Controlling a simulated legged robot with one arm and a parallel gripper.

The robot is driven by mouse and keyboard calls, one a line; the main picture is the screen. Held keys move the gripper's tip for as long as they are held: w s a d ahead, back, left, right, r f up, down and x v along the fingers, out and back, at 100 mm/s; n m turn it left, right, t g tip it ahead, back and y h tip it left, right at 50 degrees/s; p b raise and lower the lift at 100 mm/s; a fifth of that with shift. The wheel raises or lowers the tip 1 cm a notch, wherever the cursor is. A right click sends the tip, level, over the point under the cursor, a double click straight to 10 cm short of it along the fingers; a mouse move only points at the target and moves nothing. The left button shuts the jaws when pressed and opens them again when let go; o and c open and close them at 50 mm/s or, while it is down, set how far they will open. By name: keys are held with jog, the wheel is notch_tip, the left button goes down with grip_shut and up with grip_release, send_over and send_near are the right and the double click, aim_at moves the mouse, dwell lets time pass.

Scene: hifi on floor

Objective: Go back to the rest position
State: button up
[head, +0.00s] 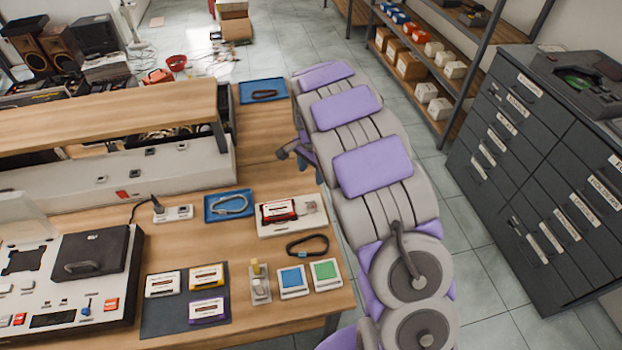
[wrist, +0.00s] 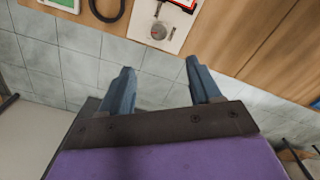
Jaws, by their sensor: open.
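In the wrist view my gripper (wrist: 160,65) is open, with its two blue-grey fingers apart and nothing between them. It hangs over the tiled floor (wrist: 60,60), beside the edge of the wooden table (wrist: 232,40).
The wooden table (head: 265,180) holds a blue tray with a cable (head: 229,205), a white device with a red-and-black cartridge (head: 290,213), a black cable loop (head: 307,245) and several cartridges on a dark mat (head: 185,318). Drawer cabinets (head: 540,170) and shelves (head: 440,75) stand right, with floor between.

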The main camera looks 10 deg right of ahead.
jog(key=shift+r, duration=0.6)
